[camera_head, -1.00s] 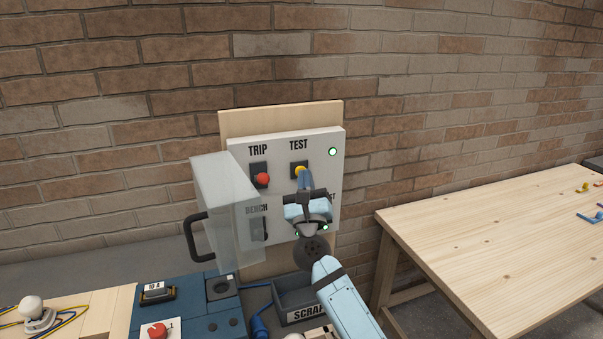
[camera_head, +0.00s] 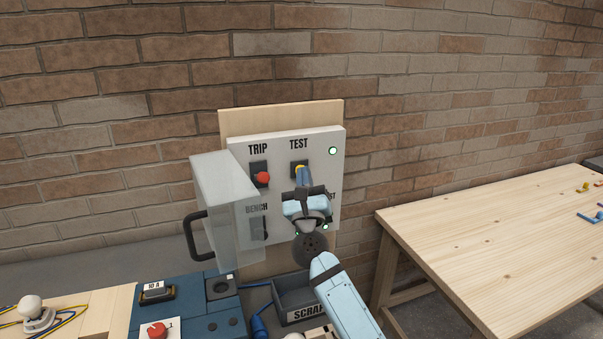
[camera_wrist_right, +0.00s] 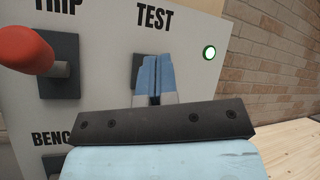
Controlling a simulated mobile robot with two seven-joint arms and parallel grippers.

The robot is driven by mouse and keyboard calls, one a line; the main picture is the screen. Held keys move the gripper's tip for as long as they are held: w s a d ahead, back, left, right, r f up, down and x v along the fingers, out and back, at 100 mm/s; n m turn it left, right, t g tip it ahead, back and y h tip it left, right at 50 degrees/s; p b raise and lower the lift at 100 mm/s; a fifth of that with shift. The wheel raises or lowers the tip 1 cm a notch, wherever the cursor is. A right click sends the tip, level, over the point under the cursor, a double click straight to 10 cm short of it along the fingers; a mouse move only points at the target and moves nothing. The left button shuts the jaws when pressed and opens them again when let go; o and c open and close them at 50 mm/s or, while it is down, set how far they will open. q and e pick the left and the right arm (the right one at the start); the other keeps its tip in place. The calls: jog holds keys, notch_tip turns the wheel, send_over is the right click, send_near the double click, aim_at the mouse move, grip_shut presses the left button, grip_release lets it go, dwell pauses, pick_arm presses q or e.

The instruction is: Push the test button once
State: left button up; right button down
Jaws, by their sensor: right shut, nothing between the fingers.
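The yellow test button (camera_head: 299,167) sits on a dark square base under the word TEST on the white panel (camera_head: 285,210). My right gripper (camera_head: 301,173) is shut and empty, its blue fingertips at the button and covering its lower part. In the right wrist view the shut fingertips (camera_wrist_right: 157,62) lie in front of the dark button base (camera_wrist_right: 137,68) and hide the button. I cannot tell whether they touch it or whether it is pressed in. My left gripper is not in view.
A clear cover (camera_head: 222,205) with a black handle stands out at the panel's left. A lamp (camera_head: 333,151) glows at the upper right. A scrap bin (camera_head: 291,295) is below; a wooden table (camera_head: 490,235) is right.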

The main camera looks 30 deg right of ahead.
jog(key=shift+w+d, duration=0.1)
jog(key=shift+w, duration=0.3)
dwell(0.7)
jog(key=shift+s, duration=0.1)
jog(key=shift+s+a, duration=0.2)
jog(key=shift+s, duration=0.55)
jog(key=s, duration=0.2)
jog(key=s+a, duration=0.1)
jog(key=s, duration=0.2)
jog(key=shift+a+p, duration=0.1)
jog(key=shift+p, duration=0.25)
jog(key=shift+w, duration=0.1)
dwell(1.2)
